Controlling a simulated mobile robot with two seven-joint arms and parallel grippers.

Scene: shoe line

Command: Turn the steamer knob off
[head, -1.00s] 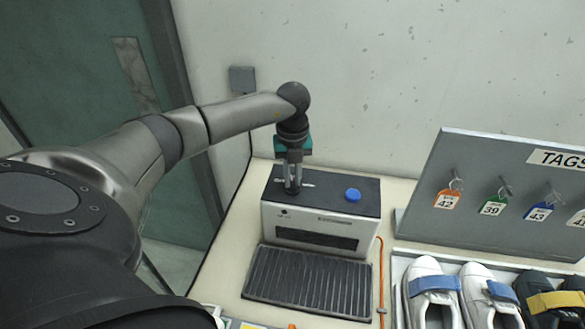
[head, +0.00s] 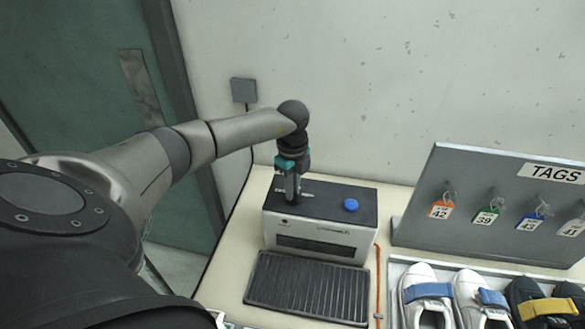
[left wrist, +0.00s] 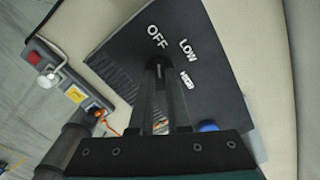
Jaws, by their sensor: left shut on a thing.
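The steamer (head: 318,233) is a white box with a dark top, standing on the pale table. My left gripper (head: 292,200) reaches straight down onto the left part of its top and is shut on the steamer knob, which the fingers hide. In the left wrist view the fingertips (left wrist: 159,66) close just below the word OFF on the dark top (left wrist: 133,55). The words LOW and HIGH are printed to the right of the fingers. Which way the knob points cannot be told. My right gripper is not in view.
A blue button (head: 351,205) sits on the steamer's top, right of my gripper. A dark ribbed mat (head: 308,287) lies in front. An orange cord (head: 378,275) runs along the right. A tag board (head: 480,215) and a tray of shoes (head: 398,270) stand farther right.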

